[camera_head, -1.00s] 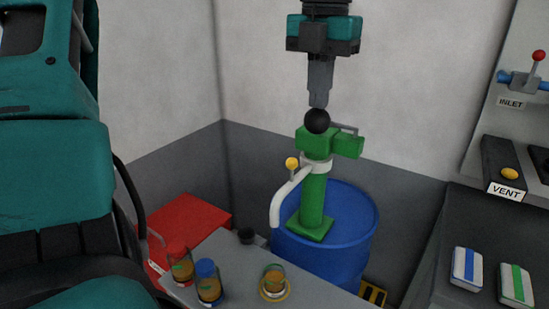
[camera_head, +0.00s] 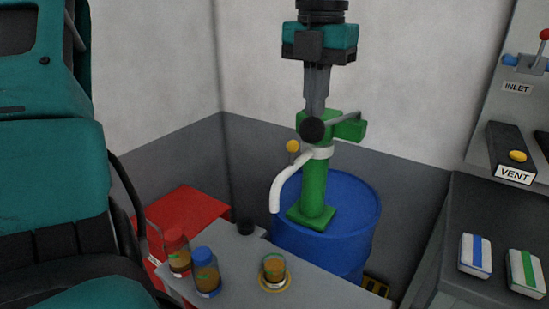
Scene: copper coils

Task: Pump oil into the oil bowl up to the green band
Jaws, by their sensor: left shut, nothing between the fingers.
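A green hand pump (camera_head: 315,185) stands upright on a blue drum (camera_head: 350,235). Its lever ends in a black ball (camera_head: 312,130), now low in front of the pump head. My left gripper (camera_head: 315,112) comes down from above, shut and empty, its fingertips at the top of the ball; I cannot tell whether they touch. A white spout (camera_head: 283,182) curves down, its end above and near the oil bowl (camera_head: 274,268). The small clear bowl sits on a yellow ring and shows amber oil and some green; the level against the band is too small to read. My right gripper is not in view.
A red-capped bottle (camera_head: 177,254) and a blue-capped bottle (camera_head: 206,274) stand on the grey table (camera_head: 235,285) left of the bowl. A VENT panel (camera_head: 515,172) and two striped blocks are at the right.

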